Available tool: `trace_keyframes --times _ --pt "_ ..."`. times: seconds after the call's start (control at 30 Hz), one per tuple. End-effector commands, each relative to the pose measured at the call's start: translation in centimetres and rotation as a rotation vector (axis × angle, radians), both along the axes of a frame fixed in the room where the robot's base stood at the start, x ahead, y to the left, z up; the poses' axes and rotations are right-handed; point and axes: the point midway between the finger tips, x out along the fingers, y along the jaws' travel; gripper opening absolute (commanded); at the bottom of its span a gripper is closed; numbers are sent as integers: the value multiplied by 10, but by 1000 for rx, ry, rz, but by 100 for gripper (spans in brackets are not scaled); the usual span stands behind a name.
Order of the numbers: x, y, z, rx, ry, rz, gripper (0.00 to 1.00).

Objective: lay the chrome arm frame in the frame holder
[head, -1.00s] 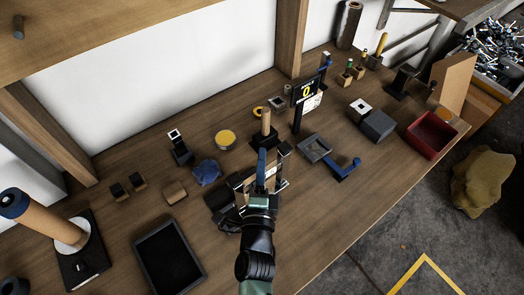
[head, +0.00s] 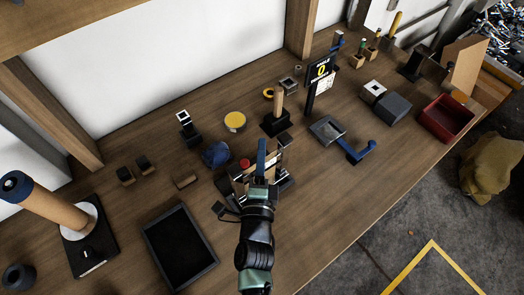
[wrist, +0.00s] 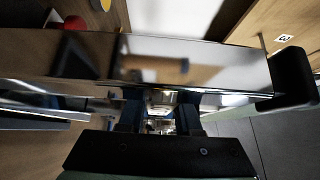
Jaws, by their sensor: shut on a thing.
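My gripper (head: 260,180) is shut on the chrome arm frame, a shiny metal bar (wrist: 200,62) with a black pad at its right end, which spans the wrist view just ahead of my fingers. In the head view the frame shows only in part around my fingers, above the bench. A dark fixture (head: 225,190) stands beside and below the gripper, with a red knob (head: 245,163) close by. It is largely hidden by my arm, and I cannot tell whether it is the frame holder or whether the frame touches it.
A wooden post on a black base (head: 279,100) stands just behind the gripper. A grey square piece with a blue handle (head: 362,152) lies to the right. A black tray (head: 150,246) is front left, a red bin (head: 447,118) far right.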

Motion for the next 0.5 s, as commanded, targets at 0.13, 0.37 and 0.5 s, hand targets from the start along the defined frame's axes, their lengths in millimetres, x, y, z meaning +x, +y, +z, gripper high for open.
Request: trace_keyframes --times 0.13,0.37,0.5 --pt "1 0 -10 0 -7 -1 0" --pt "1 0 -25 -1 -7 -2 0" --pt "1 0 -30 0 -7 -2 0"
